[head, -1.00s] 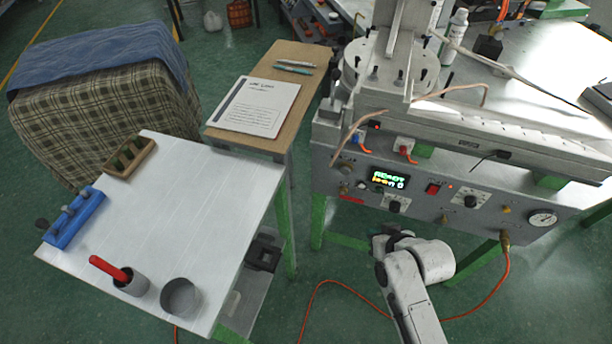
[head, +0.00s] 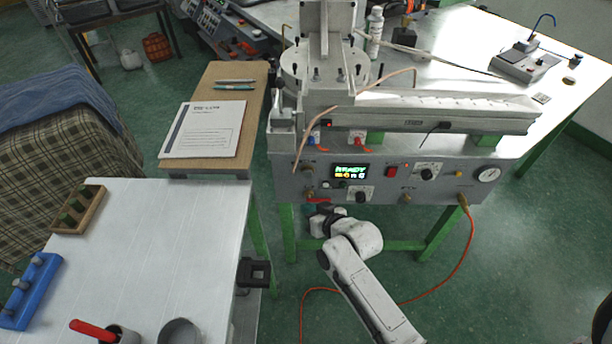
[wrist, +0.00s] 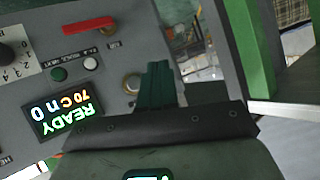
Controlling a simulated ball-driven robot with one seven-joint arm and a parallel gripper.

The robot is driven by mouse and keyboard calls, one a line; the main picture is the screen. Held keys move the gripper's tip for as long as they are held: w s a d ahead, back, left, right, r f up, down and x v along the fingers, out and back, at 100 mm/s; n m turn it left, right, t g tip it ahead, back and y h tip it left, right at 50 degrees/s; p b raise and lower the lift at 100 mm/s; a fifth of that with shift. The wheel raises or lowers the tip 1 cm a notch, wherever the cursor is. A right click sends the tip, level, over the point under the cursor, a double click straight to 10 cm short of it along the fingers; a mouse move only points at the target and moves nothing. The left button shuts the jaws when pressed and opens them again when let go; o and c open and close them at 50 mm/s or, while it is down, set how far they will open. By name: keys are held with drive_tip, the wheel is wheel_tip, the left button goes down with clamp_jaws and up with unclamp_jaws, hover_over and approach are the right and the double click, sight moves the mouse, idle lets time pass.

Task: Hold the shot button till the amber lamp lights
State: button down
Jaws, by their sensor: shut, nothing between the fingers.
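The machine's grey front panel (head: 283,185) carries a lit display (head: 349,172) reading READY in green with a yellow line under it. In the wrist view the display (wrist: 68,107) appears turned around. Beside it are a dark green round button (wrist: 58,74) and a white round button or lamp (wrist: 90,63). Their printed labels are too small to read surely, so I cannot tell which is the shot button. I see no clearly lit amber lamp beside them. My gripper (wrist: 157,82) is shut and empty, its fingertips near a brass fitting (wrist: 132,84); contact cannot be told.
A red bar (wrist: 88,25) and a black knob (wrist: 12,52) sit on the panel. Green table legs (head: 287,232) stand below. An orange hose (head: 470,250) hangs at the right. A white-topped table (head: 160,240) stands at left.

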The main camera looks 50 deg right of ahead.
sight(304, 177)
drive_tip(key=w+d+b, duration=0.3)
drive_tip(key=w+d, duration=0.2)
drive_tip(key=d, duration=0.1)
drive_tip(key=shift+d+b, duration=0.3)
drive_tip(key=shift+b, duration=0.05)
drive_tip(key=shift+w+d, duration=0.1)
drive_tip(key=shift+w, duration=0.05)
idle(1.8)
drive_tip(key=shift+w+d, duration=0.2)
drive_tip(key=shift+w+d+r+b, duration=0.1)
drive_tip(key=shift+w+d+b, duration=0.25)
drive_tip(key=shift+d+b, duration=0.1)
idle(2.7)
drive_tip(key=shift+s+a, duration=0.1)
drive_tip(key=shift+a, duration=0.05)
idle(0.7)
drive_tip(key=shift+s+a+p, duration=0.5)
drive_tip(key=shift+a+p, duration=0.05)
drive_tip(key=shift+a, duration=0.05)
